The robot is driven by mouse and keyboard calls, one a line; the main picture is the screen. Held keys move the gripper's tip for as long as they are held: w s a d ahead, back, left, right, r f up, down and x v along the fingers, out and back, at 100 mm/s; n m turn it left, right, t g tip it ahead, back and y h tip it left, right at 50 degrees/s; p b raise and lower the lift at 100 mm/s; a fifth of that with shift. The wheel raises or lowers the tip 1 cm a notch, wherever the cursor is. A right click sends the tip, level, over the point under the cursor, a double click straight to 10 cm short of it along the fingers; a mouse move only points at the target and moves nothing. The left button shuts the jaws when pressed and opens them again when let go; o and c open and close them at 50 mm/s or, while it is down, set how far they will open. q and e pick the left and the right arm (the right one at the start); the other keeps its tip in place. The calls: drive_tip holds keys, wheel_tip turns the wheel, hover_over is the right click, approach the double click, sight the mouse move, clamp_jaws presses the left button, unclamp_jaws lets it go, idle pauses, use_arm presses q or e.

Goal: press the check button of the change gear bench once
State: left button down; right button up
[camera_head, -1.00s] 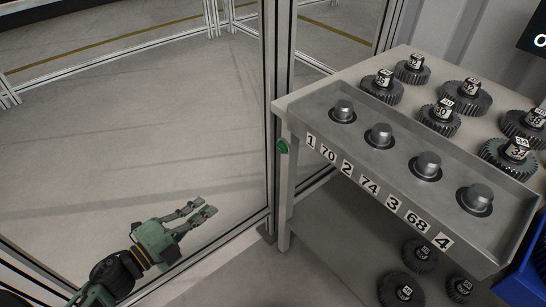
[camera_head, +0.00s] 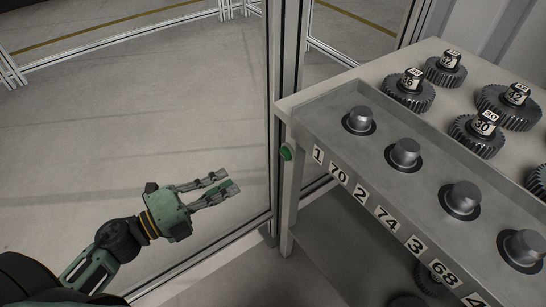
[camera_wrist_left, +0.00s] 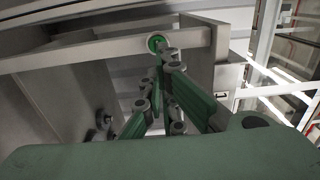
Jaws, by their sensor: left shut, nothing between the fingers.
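The change gear bench (camera_head: 312,97) stands at the right in the head view. A round green button (camera_head: 286,152), which I take for the check button, sits on its near left corner. The button also shows in the left wrist view (camera_wrist_left: 155,43), just beyond the fingertips. My left gripper (camera_head: 224,182) is shut and empty, its fingers pointing right. In the head view it is left of the button and lower in the picture, with a gap between. In the left wrist view the left gripper (camera_wrist_left: 168,60) points at the button. My right gripper is not in view.
A metal fence post (camera_head: 284,60) stands left of the bench corner. The bench tray holds several round pegs (camera_head: 405,152) above number labels. Several dark gears (camera_head: 408,92) lie behind it, and some are on the shelf below. The floor around my left gripper is clear.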

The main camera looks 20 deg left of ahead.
use_arm(q)
approach(283, 154)
drive_tip(key=w, duration=0.1)
drive_tip(key=x, duration=0.6)
drive_tip(key=shift+s+d+p, duration=0.1)
drive_tip(key=shift+s+p, duration=0.05)
drive_tip(key=shift+p, duration=0.25)
drive_tip(key=shift+d+f, duration=0.1)
drive_tip(key=shift+d, duration=0.05)
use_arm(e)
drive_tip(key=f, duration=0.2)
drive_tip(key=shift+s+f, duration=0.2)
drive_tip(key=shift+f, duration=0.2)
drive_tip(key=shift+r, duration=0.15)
